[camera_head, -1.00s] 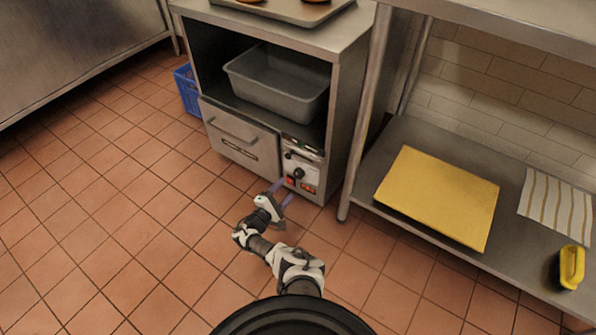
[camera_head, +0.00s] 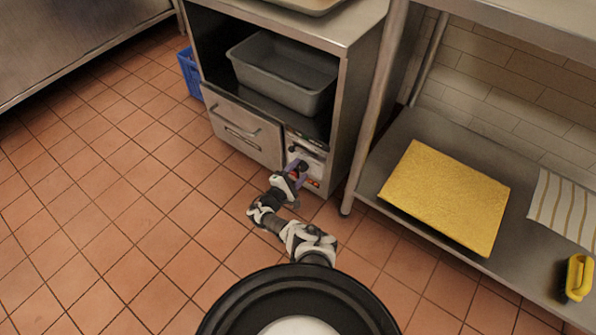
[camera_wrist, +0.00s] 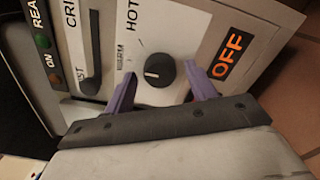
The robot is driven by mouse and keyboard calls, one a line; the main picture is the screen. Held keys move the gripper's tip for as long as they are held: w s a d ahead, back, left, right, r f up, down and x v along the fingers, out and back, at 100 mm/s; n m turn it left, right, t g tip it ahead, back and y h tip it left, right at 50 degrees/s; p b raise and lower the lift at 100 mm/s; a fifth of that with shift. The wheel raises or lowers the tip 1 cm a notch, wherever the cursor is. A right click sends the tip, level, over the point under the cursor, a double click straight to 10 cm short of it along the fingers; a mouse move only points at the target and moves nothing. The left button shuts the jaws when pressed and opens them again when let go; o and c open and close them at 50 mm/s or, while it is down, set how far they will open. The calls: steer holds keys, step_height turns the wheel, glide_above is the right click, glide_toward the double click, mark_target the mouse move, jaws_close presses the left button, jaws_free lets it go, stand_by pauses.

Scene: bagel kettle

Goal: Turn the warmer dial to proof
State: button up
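The warmer dial is a round black knob (camera_wrist: 159,71) with a pale pointer line, on a light panel (camera_wrist: 185,25) of the warmer. In the wrist view the pointer is toward the left, near the word WARM, with HOT above it. My gripper (camera_wrist: 164,88) is open, its two purple fingers on either side of the knob with gaps showing. No firm contact is visible. In the head view my gripper (camera_head: 297,170) is at the warmer's control panel and hides part of it. The word "proof" is not readable in either view.
An orange OFF label (camera_wrist: 229,56) is right of the dial; a dark slider (camera_wrist: 89,50) is left of it. The warmer drawer (camera_head: 240,130) is shut, with a grey bin (camera_head: 283,80) above. A metal shelf leg (camera_head: 347,205) stands close on the right.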

steer(key=c, duration=0.8)
steer(key=shift+c, duration=0.2)
steer(key=shift+n, duration=0.4)
steer(key=n+p, duration=0.1)
steer(key=n, duration=0.2)
steer(key=shift+r+n+p, duration=0.1)
steer(key=shift+n+p, duration=0.2)
steer(key=shift+p, duration=0.1)
steer(key=n+p, duration=0.1)
steer(key=n, duration=0.4)
steer(key=shift+w, duration=0.1)
steer(key=shift+n, duration=0.4)
steer(key=o, duration=1)
steer(key=shift+a, duration=0.1)
